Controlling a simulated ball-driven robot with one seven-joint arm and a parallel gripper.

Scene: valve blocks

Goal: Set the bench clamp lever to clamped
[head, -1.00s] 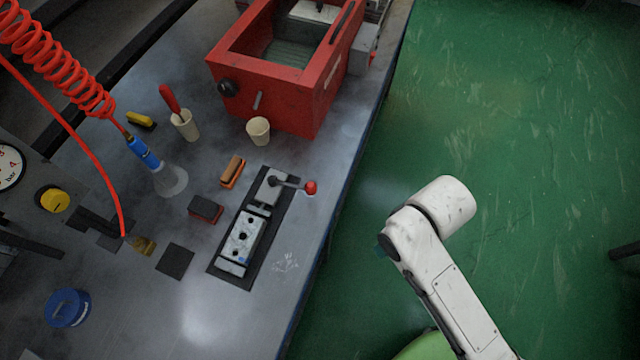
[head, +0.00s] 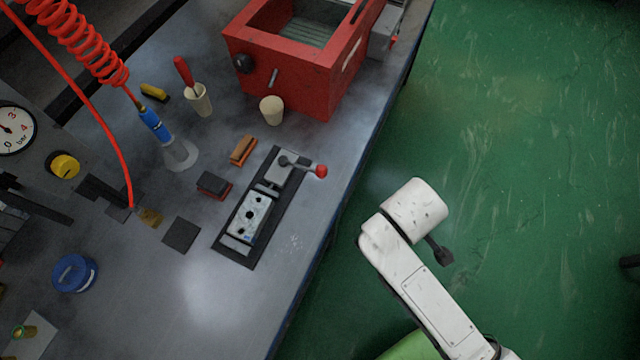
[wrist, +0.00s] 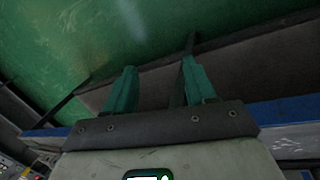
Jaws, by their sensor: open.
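The bench clamp (head: 285,168) sits on a dark plate near the bench's right edge. Its lever ends in a red knob (head: 321,171) and points right, toward that edge. A pale valve block (head: 247,219) lies in the fixture below the clamp. My gripper (wrist: 154,88) shows in the wrist view with two green fingers apart and nothing between them. It faces the green floor and the bench's side. In the head view my white arm is over the floor, right of the bench and apart from the lever; the fingers are not clearly visible there.
A red parts washer-like box (head: 300,60) stands at the back. A red coiled hose (head: 75,45) hangs at left.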

